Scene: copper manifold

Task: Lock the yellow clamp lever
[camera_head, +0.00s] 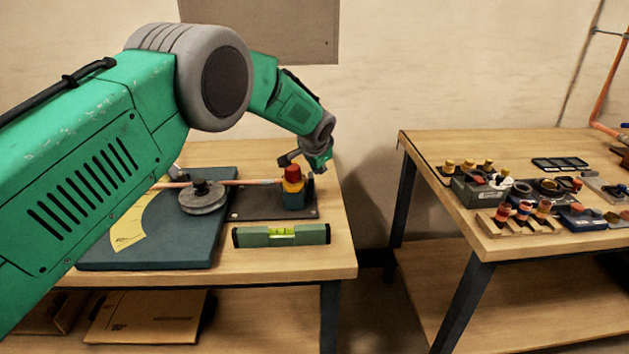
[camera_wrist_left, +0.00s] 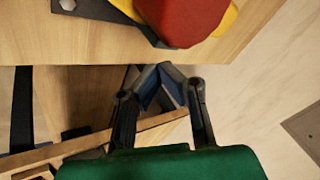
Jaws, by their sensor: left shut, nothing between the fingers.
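The clamp (camera_head: 293,199) has a blue-grey base, a yellow part (camera_head: 292,186) and a red top (camera_head: 292,172). It stands on a dark plate (camera_head: 253,204) on the left workbench, at the end of a copper tube (camera_head: 238,183). In the left wrist view the red top (camera_wrist_left: 183,14) hides much of the yellow part (camera_wrist_left: 226,22), so the lever's position cannot be told. My left gripper (camera_head: 321,178) is shut and empty, just right of the clamp and apart from it. Its fingertips meet in the wrist view (camera_wrist_left: 158,84), below the red top. My right gripper is out of view.
A green spirit level (camera_head: 281,234) lies along the bench front. A blue bending board (camera_head: 160,245) with a grey round former (camera_head: 202,198) is at left. Right of the bench is a gap, then a second table (camera_head: 425,170) with blocks and fittings.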

